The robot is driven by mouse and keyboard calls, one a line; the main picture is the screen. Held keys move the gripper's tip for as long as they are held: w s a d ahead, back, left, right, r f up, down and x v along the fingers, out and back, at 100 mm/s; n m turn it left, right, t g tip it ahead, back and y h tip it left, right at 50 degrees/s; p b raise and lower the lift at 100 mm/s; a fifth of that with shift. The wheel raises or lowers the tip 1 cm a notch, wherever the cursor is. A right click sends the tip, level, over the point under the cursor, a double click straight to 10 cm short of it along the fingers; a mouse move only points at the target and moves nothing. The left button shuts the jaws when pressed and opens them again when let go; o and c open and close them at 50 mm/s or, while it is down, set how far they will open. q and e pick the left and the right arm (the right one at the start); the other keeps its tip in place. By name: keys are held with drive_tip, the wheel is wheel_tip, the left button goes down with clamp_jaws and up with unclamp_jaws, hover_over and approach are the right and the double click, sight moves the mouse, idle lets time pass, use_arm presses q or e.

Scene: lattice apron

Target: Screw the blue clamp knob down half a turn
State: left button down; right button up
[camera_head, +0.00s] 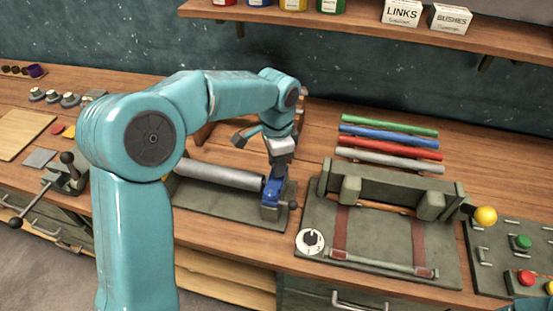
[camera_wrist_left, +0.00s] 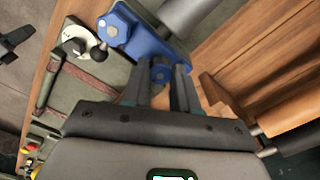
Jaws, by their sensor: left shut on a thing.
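The blue clamp (camera_head: 271,190) stands at the right end of a grey bed, by a metal cylinder (camera_head: 220,175). In the left wrist view the blue clamp body (camera_wrist_left: 150,46) lies just beyond my fingertips. The blue clamp knob (camera_wrist_left: 160,73) shows between the two fingers. My left gripper (camera_head: 277,171) points down from above and is shut on the knob; it also fills the lower part of the left wrist view (camera_wrist_left: 163,80). In the head view the fingers and clamp hide most of the knob.
Right of the clamp is a dark fixture (camera_head: 388,240) with red straps and a white dial (camera_head: 310,241). Coloured rods (camera_head: 388,130) lie behind it. A button panel (camera_head: 510,262) is at far right. A small vise (camera_head: 65,175) is at left. A shelf (camera_head: 370,22) runs above.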

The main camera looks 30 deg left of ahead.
use_arm(q)
drive_tip(key=m+p, duration=0.1)
drive_tip(key=m, duration=0.3)
drive_tip(key=shift+m, duration=0.3)
drive_tip(key=m+p, duration=0.1)
drive_tip(key=m, duration=0.2)
drive_tip(key=shift+f+m, duration=0.1)
drive_tip(key=shift+m, duration=0.3)
drive_tip(key=m+p, duration=0.1)
drive_tip(key=m, duration=0.3)
drive_tip(key=shift+d, duration=0.1)
drive_tip(key=shift+f+m+p, duration=0.1)
drive_tip(key=shift+m+p, duration=0.25)
drive_tip(key=shift+m, duration=1.65)
drive_tip(key=shift+s, duration=0.1)
drive_tip(key=c, duration=0.9)
unclamp_jaws()
drive_tip(key=shift+o, duration=0.2)
